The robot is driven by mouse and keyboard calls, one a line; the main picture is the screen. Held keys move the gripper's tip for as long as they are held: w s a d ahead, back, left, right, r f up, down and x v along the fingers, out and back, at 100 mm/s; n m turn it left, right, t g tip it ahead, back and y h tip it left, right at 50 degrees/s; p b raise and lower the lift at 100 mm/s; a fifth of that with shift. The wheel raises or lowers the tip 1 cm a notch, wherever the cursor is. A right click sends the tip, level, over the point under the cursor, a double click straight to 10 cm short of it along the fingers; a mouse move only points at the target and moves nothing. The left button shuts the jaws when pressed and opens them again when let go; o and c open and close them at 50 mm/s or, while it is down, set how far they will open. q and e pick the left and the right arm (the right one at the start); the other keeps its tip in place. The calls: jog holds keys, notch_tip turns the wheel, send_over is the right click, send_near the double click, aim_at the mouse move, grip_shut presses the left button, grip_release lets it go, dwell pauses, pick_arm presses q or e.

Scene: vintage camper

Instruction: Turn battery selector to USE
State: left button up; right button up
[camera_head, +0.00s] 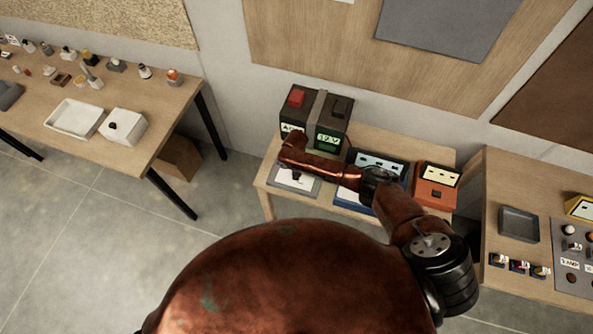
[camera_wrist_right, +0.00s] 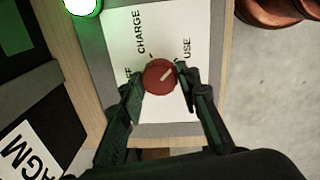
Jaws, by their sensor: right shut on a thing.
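The battery selector knob (camera_wrist_right: 159,77) is a round red dial with a white pointer line, on a white plate (camera_wrist_right: 160,113) printed CHARGE, USE and a partly hidden label ending in "FF". In the right wrist view the pointer line slants up and right, toward the USE side. My right gripper (camera_wrist_right: 161,80) is shut on the knob, one dark finger on each side. In the head view my right arm reaches across the small table, and the selector panel (camera_head: 283,180) shows below its end; the knob is hard to make out there. My left gripper is not in view.
A blue device (camera_head: 394,161) and an orange device (camera_head: 434,180) stand to the right. A lit green lamp (camera_wrist_right: 82,5) is near the plate. Cluttered tables flank both sides.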

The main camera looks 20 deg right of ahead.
jog(key=shift+w+m, duration=0.1)
jog(key=shift+m, duration=0.3)
jog(key=shift+r, duration=0.1)
jog(key=o, duration=1.2)
jog(key=shift+c, duration=0.2)
notch_tip(320, 180, up, 12)
jog(key=shift+s+a, duration=0.2)
jog(key=shift+s, duration=0.2)
